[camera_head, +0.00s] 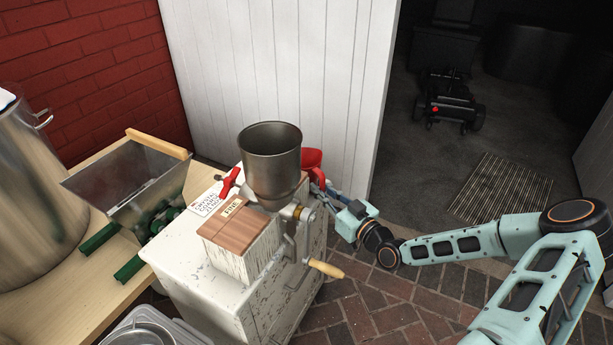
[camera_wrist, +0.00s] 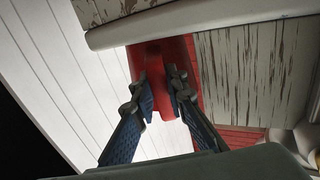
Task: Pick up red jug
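The red jug (camera_head: 312,158) is at the back right of the white cabinet in the head view, partly hidden behind the metal hopper. My gripper (camera_head: 319,184) reaches it from the right. In the wrist view, red jug parts (camera_wrist: 177,50) show beside the peeling white wood. The two blue fingers of my gripper (camera_wrist: 162,90) converge on either side of a narrow red part that looks like the jug's handle. The fingertips appear closed against it. Most of the jug's body is hidden.
A metal hopper (camera_head: 270,165) and wooden-topped box (camera_head: 240,236) stand on the white cabinet (camera_head: 190,248). A crank handle (camera_head: 326,269) juts out in front. A white panel wall (camera_head: 280,70) stands close behind.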

